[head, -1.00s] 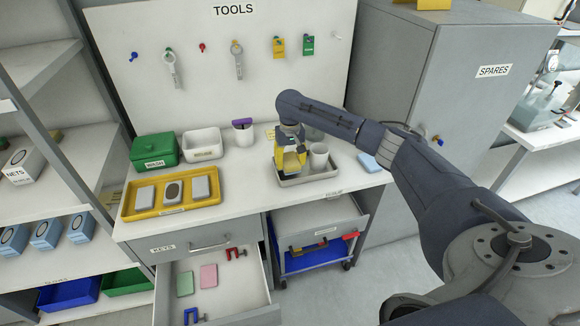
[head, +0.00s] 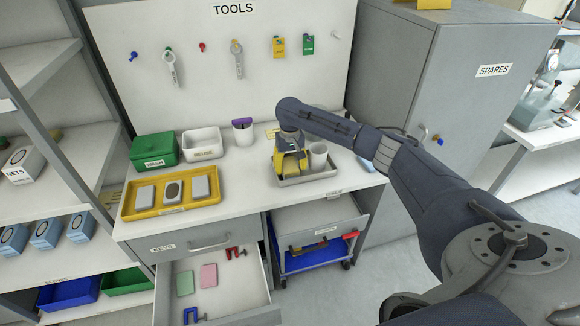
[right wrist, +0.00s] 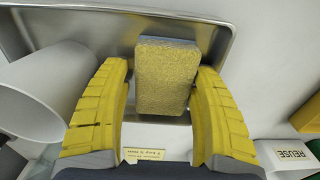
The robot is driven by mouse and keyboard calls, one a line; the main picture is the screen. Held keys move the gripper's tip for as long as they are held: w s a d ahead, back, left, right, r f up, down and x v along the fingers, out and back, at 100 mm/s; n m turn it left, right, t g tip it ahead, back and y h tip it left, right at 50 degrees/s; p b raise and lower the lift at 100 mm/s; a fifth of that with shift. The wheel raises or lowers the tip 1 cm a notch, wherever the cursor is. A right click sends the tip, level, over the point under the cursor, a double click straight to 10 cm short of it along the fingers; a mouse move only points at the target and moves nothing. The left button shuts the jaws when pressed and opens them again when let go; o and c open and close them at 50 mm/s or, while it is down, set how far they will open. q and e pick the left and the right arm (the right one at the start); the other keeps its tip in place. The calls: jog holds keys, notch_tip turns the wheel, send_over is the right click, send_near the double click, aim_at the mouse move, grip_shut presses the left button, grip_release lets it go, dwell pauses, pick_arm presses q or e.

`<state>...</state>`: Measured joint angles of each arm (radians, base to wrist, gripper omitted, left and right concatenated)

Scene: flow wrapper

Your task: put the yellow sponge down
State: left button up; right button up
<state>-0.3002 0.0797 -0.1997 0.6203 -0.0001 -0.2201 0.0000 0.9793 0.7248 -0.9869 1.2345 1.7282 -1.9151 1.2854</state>
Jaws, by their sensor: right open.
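The yellow sponge (right wrist: 167,75) is a small block between the two yellow fingers of my right gripper (right wrist: 160,92) in the right wrist view. In the head view my right gripper (head: 290,163) points down over the left part of the tray (head: 312,179), and I cannot separate the sponge from the yellow fingers there. My left gripper is not in view.
A white cup (head: 318,156) stands on the tray close beside the gripper. A yellow tray (head: 132,203) with several grey items, a green box (head: 154,150) and a white bin (head: 201,143) are left of it. A light blue block (head: 367,164) lies right. The keys drawer (head: 240,284) is open below.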

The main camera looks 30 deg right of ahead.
aim_at(290, 164)
notch_tip(290, 164, up, 12)
dwell(0.6)
jog(key=shift+r, duration=0.1)
